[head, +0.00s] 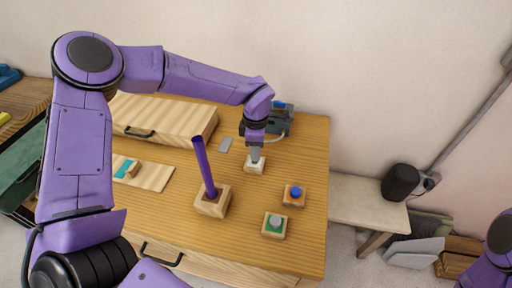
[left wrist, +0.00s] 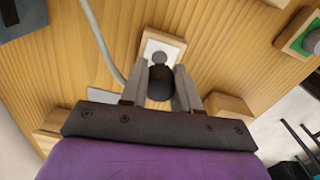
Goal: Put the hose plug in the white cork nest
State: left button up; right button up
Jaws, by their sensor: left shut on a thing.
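My left gripper (head: 255,150) points down over the block with the white nest (head: 252,169), near the middle of the table. In the left wrist view, the jaws (left wrist: 160,92) are shut on the dark hose plug (left wrist: 160,83). A grey knob-like part shows just beyond the plug, in front of the white nest face (left wrist: 152,45). Whether the plug touches or sits in the nest cannot be told. A grey hose (left wrist: 100,40) runs down beside the left finger. My right gripper is out of the picture.
A block with a blue-topped plug (head: 294,193) and a green nest block with a grey knob (head: 275,223) stand to the right. A tall purple rod stands in a wooden block (head: 211,205). A dark device (head: 283,120) and wooden case (head: 170,115) are behind.

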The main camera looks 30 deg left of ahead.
pick_arm(q)
notch_tip(320, 180, down, 3)
jog(key=shift+f+b, duration=0.1)
jog(key=shift+b, duration=0.95)
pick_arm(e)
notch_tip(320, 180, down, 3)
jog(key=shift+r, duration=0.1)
pick_arm(q)
jog(key=shift+p, duration=0.45)
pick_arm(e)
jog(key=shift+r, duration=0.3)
pick_arm(q)
jog(key=shift+r+p, duration=0.2)
jog(key=shift+p, duration=0.1)
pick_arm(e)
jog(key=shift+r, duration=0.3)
pick_arm(q)
jog(key=shift+f, duration=0.35)
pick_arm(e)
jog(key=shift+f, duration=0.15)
pick_arm(q)
jog(key=shift+r, duration=0.1)
